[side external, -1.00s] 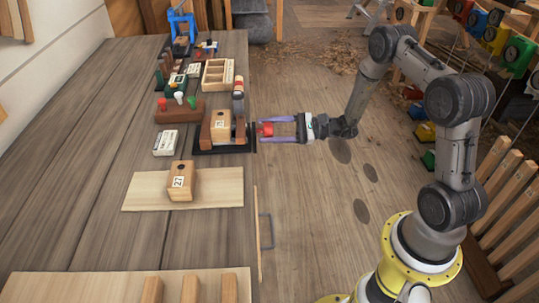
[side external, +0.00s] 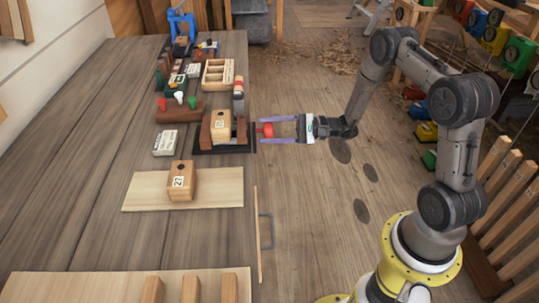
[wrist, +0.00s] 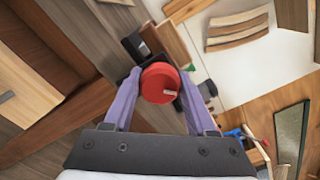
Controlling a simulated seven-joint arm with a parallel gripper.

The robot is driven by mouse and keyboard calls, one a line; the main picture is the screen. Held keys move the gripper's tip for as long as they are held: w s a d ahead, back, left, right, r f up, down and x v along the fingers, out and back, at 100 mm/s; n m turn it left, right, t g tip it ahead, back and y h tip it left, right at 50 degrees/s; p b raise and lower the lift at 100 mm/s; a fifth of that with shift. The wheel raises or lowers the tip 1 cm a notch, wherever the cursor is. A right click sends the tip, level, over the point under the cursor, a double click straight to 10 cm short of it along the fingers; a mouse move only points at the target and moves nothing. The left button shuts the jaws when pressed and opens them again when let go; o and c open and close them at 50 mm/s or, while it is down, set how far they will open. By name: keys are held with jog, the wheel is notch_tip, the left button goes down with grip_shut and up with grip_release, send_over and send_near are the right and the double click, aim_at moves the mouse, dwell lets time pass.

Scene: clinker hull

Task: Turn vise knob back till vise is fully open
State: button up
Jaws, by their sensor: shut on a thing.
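The vise (side external: 223,151) stands at the right edge of the bench on a dark base. Its brown jaws stand on either side of a wooden block (side external: 221,124) with a white label. I cannot tell whether both jaws touch the block. The red vise knob (side external: 267,130) projects past the bench edge; it also shows in the wrist view (wrist: 160,83) with a pale mark on its face. My gripper (side external: 263,130) points left, with its purple fingers shut on opposite sides of the knob. In the wrist view, the knob hides most of the vise.
A second wooden block (side external: 182,182) labelled 27 sits on a pale board (side external: 222,187) in front. A white box (side external: 165,142), a rack with coloured knobs (side external: 179,108) and a divided wooden tray (side external: 217,74) are nearby. Open floor lies right of the bench.

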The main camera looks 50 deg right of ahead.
jog(key=shift+n, duration=1.3)
jog(key=shift+n, duration=1.7)
jog(key=shift+n, duration=1.7)
jog(key=shift+n, duration=1.7)
